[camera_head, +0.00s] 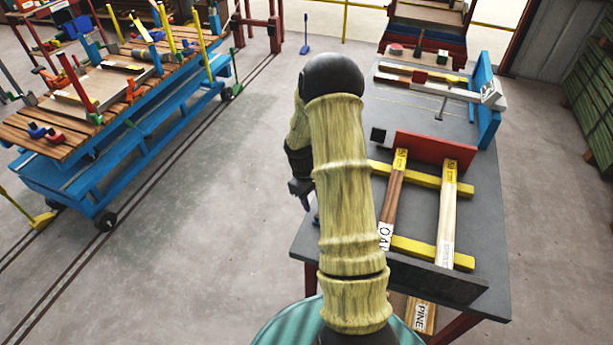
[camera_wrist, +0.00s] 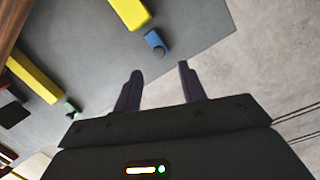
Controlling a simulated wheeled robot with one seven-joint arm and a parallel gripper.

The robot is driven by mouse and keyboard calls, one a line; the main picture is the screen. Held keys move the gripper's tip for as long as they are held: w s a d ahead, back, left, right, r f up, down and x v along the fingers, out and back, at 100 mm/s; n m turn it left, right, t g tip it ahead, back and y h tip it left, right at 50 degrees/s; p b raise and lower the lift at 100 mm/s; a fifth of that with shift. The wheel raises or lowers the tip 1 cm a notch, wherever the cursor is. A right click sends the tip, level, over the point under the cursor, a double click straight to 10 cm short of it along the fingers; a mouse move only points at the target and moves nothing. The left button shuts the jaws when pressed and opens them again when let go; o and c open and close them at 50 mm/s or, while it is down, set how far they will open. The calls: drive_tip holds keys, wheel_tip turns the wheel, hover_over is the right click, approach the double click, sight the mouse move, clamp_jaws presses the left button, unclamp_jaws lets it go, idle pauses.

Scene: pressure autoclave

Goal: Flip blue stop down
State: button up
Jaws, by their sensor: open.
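The blue stop (camera_wrist: 153,39) shows in the wrist view as a small blue block with a dark round end. It sits on the grey table top (camera_wrist: 90,55), near the table's edge and close to the end of a yellow bar (camera_wrist: 130,12). My gripper (camera_wrist: 160,68) is open, with nothing between its two dark fingers. The stop lies beyond the fingertips, roughly in line with the gap and apart from them. In the head view my gripper (camera_head: 301,188) hangs at the table's left edge, and my arm hides much of that area.
Wooden boards labelled at their ends, one a dark board (camera_head: 393,195) and one a pale board (camera_head: 447,215), lie across yellow bars (camera_head: 430,250). A red block (camera_head: 430,148) stands behind them. A small green part (camera_wrist: 72,106) shows in the wrist view. Open floor lies left of the table.

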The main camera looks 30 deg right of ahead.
wheel_tip(320, 180, up, 10)
drive_tip(key=w+a+b, duration=0.1)
drive_tip(key=shift+w+a+r, duration=0.15)
drive_tip(key=shift+w, duration=0.1)
idle(0.4)
drive_tip(key=s+a+r+m+t, duration=0.1)
drive_tip(key=s+a+r+t, duration=0.1)
drive_tip(key=s+a, duration=0.6)
drive_tip(key=s+a+r+m+t+y, duration=0.1)
drive_tip(key=s+a+r+m+t, duration=0.1)
drive_tip(key=s+a+r, duration=0.3)
drive_tip(key=s+a, duration=0.2)
drive_tip(key=a, duration=0.2)
drive_tip(key=shift+s+m, duration=0.3)
drive_tip(key=shift+s, duration=0.1)
drive_tip(key=shift+c, duration=0.5)
drive_tip(key=shift+d, duration=0.15)
